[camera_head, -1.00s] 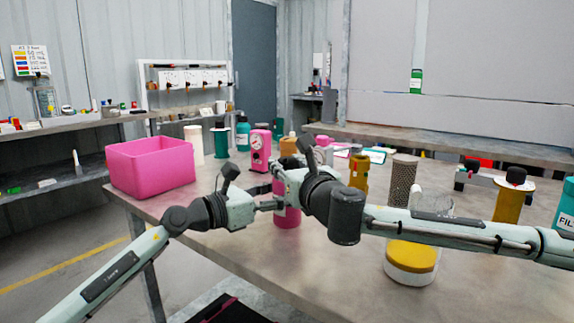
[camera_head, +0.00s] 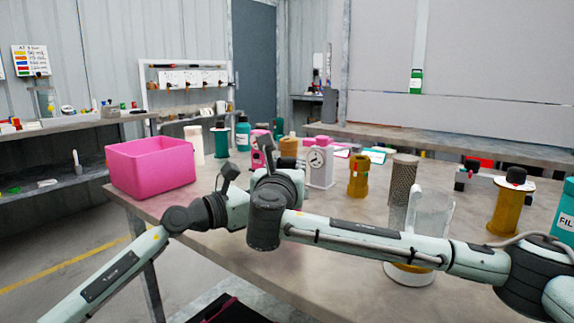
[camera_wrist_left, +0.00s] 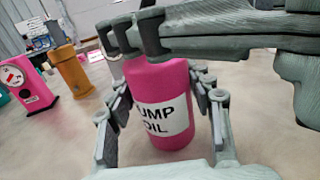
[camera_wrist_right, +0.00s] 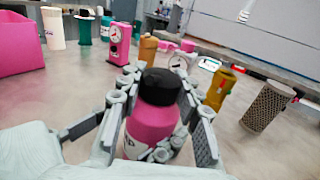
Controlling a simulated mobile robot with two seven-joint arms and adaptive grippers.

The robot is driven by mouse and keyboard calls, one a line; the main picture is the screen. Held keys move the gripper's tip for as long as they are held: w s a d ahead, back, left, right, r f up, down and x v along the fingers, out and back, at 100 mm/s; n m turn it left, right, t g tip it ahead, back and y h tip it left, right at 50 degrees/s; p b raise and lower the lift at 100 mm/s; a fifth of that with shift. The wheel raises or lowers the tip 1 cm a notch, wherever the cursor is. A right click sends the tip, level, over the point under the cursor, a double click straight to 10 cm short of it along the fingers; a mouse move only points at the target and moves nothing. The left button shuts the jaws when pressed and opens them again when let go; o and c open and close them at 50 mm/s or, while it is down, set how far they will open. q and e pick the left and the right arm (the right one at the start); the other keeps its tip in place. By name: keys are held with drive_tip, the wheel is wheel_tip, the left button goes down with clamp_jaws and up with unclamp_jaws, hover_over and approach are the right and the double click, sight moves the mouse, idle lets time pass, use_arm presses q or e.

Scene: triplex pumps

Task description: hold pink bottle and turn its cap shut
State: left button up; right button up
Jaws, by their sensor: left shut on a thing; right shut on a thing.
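The pink bottle (camera_wrist_left: 158,90), with a white pump oil label (camera_wrist_left: 165,118), stands upright on the table. In the left wrist view my left gripper (camera_wrist_left: 163,95) is shut around its body. Dark right fingers cover most of the cap in the left wrist view. In the head view my right wrist hides the bottle, with my left gripper (camera_head: 237,210) beside it.
A pink bin (camera_head: 150,178) stands at the table's left. Bare tabletop (camera_head: 325,265) lies in front.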

drive_tip(key=shift+d+m+g+h, duration=0.1)
drive_tip(key=shift+m+g+h, duration=0.2)
drive_tip(key=shift+m+h, duration=0.95)
drive_tip(key=shift+h, duration=0.45)
drive_tip(key=o, duration=1.2)
drive_tip(key=shift+s, duration=0.15)
drive_tip(key=v, duration=0.7)
drive_tip(key=shift+s, duration=0.1)
